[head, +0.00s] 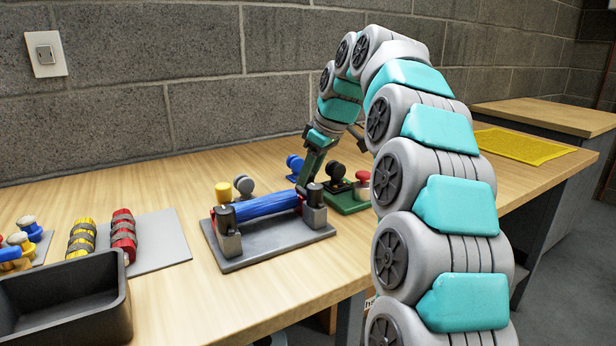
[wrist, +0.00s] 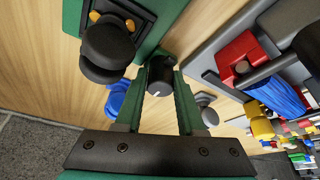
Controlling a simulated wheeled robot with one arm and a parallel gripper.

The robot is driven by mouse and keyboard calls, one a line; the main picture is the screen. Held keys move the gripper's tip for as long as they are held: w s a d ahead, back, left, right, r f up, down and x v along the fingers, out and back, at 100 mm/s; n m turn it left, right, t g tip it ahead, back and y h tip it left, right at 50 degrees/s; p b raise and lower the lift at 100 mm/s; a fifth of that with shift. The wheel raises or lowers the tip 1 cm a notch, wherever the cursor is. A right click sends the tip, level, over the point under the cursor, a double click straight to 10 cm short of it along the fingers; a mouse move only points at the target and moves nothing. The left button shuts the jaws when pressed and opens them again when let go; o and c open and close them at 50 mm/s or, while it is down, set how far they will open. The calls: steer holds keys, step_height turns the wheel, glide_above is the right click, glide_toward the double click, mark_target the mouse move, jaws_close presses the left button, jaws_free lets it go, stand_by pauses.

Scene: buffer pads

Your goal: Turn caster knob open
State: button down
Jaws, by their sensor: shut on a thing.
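A small dark knob (wrist: 161,88) with a white line on its face sits between the fingertips of my gripper (wrist: 160,82) in the wrist view. My gripper is shut on it. In the head view my gripper (head: 306,182) points down just behind the blue roller fixture and left of a green base (head: 347,203). The knob is hidden or too small to tell there. A black wheel-like part (wrist: 107,50) stands on the green base beside the fingers in the wrist view; what the knob is mounted on is unclear.
A grey plate (head: 240,258) holds a blue roller (head: 265,205) between dark posts. A red knob (head: 362,177) is on the green base. A dark bin (head: 125,320), a plate of red and yellow rollers and several small casters lie left. A yellow mat (head: 525,146) lies right.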

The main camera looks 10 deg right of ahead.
steer(key=c, duration=0.5)
jaws_free()
steer(key=shift+a, duration=0.1)
steer(key=shift+r, duration=0.15)
steer(key=shift+v, duration=2.25)
steer(key=p+v, duration=0.2)
steer(key=v, duration=0.1)
steer(key=shift+s, duration=0.1)
steer(key=shift+s, duration=0.1)
